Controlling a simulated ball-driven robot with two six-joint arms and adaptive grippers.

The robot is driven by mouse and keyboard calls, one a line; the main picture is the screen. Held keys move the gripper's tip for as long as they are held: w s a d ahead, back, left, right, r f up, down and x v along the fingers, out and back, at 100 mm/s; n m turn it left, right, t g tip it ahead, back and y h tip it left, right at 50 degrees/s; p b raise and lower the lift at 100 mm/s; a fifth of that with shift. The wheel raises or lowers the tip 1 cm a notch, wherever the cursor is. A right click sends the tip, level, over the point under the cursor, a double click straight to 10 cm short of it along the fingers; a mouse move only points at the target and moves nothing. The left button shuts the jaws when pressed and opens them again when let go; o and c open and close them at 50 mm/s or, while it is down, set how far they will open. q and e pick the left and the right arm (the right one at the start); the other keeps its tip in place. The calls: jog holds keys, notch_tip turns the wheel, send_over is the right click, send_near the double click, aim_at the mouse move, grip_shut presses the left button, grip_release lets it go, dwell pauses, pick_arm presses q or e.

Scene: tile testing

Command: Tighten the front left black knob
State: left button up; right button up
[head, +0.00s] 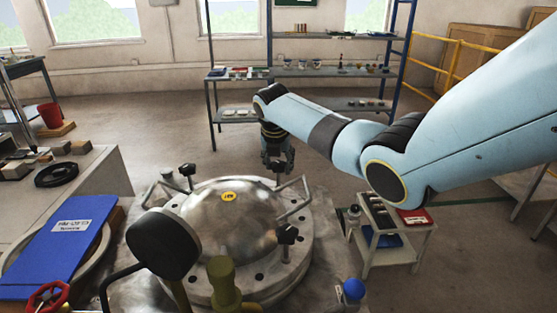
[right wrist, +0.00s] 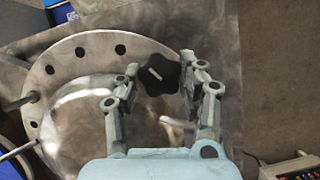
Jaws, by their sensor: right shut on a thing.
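A round metal vessel lid (head: 236,215) with a shiny dome and a yellow label stands in the middle of the head view. Black star knobs sit around its flange: one at the back left (head: 187,170) and one at the near right (head: 287,235). My right gripper (head: 277,158) reaches down from above to the knob at the far right of the lid. In the right wrist view, that black knob (right wrist: 160,76) lies between the fingers of my right gripper (right wrist: 158,68), which is shut on it. My left gripper is not in view.
A blue folder (head: 62,243) lies at the left. A small trolley (head: 390,253) stands right of the vessel. Shelves (head: 325,73) stand behind, with open floor between.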

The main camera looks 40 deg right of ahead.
jog(key=shift+w+r+m+g+p, duration=0.15)
jog(key=shift+m+g+p, duration=0.15)
jog(key=shift+m, duration=0.6)
jog(key=shift+m+g+h, duration=0.3)
jog(key=shift+m, duration=0.7)
jog(key=shift+m+g, duration=0.4)
jog(key=shift+m, duration=0.5)
jog(key=shift+f+m+g+b, duration=0.3)
jog(key=shift+m+b, duration=0.3)
jog(key=shift+m, duration=0.3)
jog(key=shift+w+m+g+b, duration=0.1)
jog(key=shift+m+g+b, duration=0.3)
jog(key=shift+m+b, duration=0.45)
jog(key=m+b, duration=0.2)
jog(key=b, duration=0.1)
jog(key=m+g+b, duration=0.1)
jog(key=m+b, duration=0.2)
jog(key=shift+f+g, duration=0.1)
jog(key=shift+g, duration=0.2)
jog(key=shift+r+m+g+y+b, duration=0.25)
jog(key=shift+m+g+y+b, duration=0.15)
jog(key=shift+m+b, duration=0.7)
jog(key=o, duration=1.2)
